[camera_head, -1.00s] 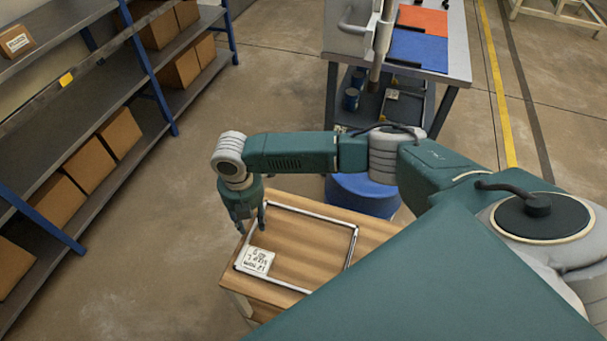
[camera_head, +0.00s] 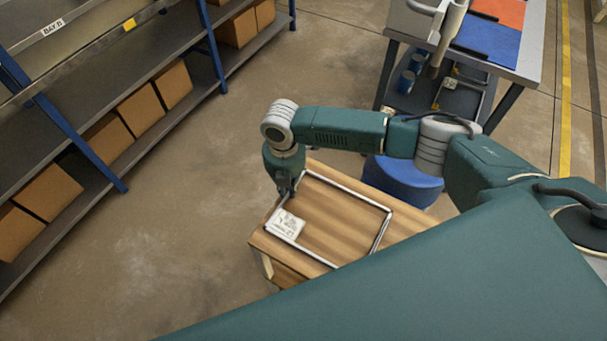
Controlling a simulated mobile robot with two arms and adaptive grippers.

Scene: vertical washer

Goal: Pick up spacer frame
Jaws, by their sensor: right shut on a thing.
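The spacer frame (camera_head: 348,191) is a thin, silvery rectangular frame over the light wooden table (camera_head: 335,222). A white card with dark writing (camera_head: 286,224) shows at its near left corner. My right gripper (camera_head: 286,192) points down at the left side of the frame. Its fingers are close together and shut on the frame's left rail; the fingertips are small and partly hidden. I cannot tell whether the frame is raised off the table. My left gripper is not in view.
A blue round drum (camera_head: 405,182) stands behind the table, under my right arm. A grey workbench (camera_head: 520,66) with blue and orange mats is at the back right. Shelves with cardboard boxes (camera_head: 145,110) line the left. The floor between shelves and table is clear.

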